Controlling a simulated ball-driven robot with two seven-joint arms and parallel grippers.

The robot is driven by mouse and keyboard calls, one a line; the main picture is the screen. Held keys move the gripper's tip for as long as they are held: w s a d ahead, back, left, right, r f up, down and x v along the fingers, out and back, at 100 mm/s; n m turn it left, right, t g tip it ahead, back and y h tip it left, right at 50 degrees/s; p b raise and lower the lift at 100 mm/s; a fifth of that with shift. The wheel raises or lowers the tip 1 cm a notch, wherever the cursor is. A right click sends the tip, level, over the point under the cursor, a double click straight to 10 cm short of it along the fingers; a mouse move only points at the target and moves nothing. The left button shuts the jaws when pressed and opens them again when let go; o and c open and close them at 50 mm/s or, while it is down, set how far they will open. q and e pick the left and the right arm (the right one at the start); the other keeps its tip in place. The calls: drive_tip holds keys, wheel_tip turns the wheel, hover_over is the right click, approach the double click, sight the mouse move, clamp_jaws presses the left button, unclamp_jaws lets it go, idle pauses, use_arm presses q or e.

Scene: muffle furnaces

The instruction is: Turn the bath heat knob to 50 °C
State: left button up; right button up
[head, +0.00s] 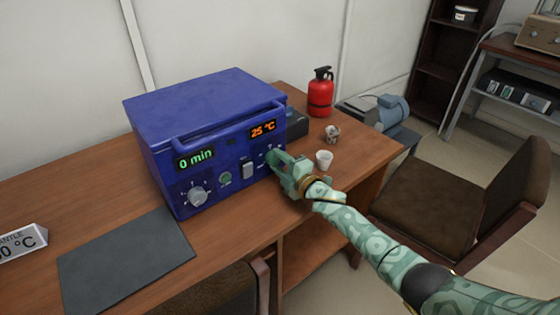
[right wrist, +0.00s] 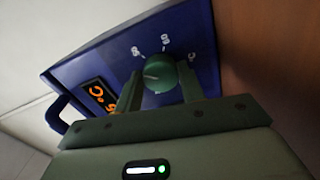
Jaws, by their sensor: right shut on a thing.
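The blue bath (head: 170,130) stands on the wooden desk with its front panel facing me. Its orange display (head: 263,129) reads 25 °C, and its green display (head: 195,158) reads 0 min. My right gripper (head: 274,160) is at the right part of the panel, below the orange display. In the right wrist view its two fingers stand on either side of the green heat knob (right wrist: 160,72) and are shut on it. Scale marks show around the knob, too blurred to read surely. In the head view the gripper mostly hides this knob. My left gripper is not in view.
A grey time knob (head: 198,196) and a pale switch (head: 248,170) sit left of my gripper. A white cup (head: 324,160) stands close beside my right wrist. A red extinguisher (head: 320,95) is behind. A dark mat (head: 125,262) lies in front of the bath.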

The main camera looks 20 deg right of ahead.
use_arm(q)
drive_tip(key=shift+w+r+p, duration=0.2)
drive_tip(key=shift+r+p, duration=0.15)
use_arm(e)
drive_tip(key=shift+f+m, duration=0.2)
drive_tip(key=shift+m, duration=1.3)
drive_tip(key=o, duration=1)
drive_tip(key=p+v, duration=0.2)
drive_tip(key=v, duration=0.3)
drive_tip(key=shift+s+r+p, duration=0.15)
drive_tip(key=shift+r+p, duration=0.2)
drive_tip(key=shift+p, duration=0.05)
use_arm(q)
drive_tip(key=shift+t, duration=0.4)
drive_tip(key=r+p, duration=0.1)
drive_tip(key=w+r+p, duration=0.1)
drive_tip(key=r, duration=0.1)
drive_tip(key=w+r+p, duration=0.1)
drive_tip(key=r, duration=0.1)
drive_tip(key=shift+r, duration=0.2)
use_arm(e)
drive_tip(key=v, duration=1.1)
drive_tip(key=shift+s+f, duration=0.1)
drive_tip(key=shift+f, duration=0.15)
